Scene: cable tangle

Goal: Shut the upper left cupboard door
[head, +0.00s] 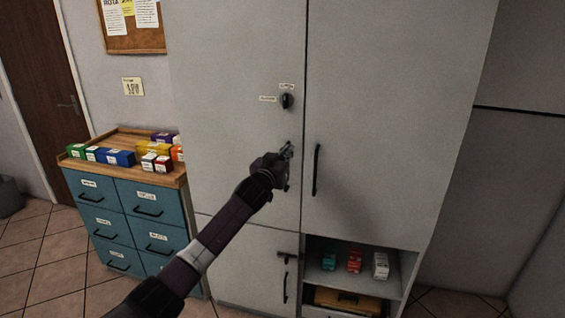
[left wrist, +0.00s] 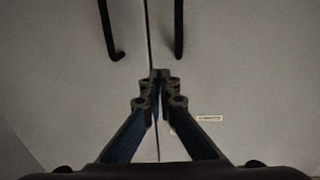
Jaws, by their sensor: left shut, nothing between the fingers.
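The upper left cupboard door (head: 235,60) is a tall grey panel with a dark knob (head: 287,101) and small labels near its right edge. It looks flush with the upper right door (head: 400,90), with only a thin dark seam between them. My left gripper (head: 288,149) is shut and empty in front of the left door, close to the seam, below the knob. In the left wrist view its closed fingertips (left wrist: 159,75) lie over the seam, near two dark bar handles. I cannot tell whether they touch the door. My right gripper is not in view.
Below the upper right door, an open shelf (head: 325,277) holds small boxes. The lower left door (head: 240,265) has a dark handle. A blue drawer unit (head: 125,215) with coloured boxes on top stands at the left. Tiled floor (head: 50,255) is clear at the lower left.

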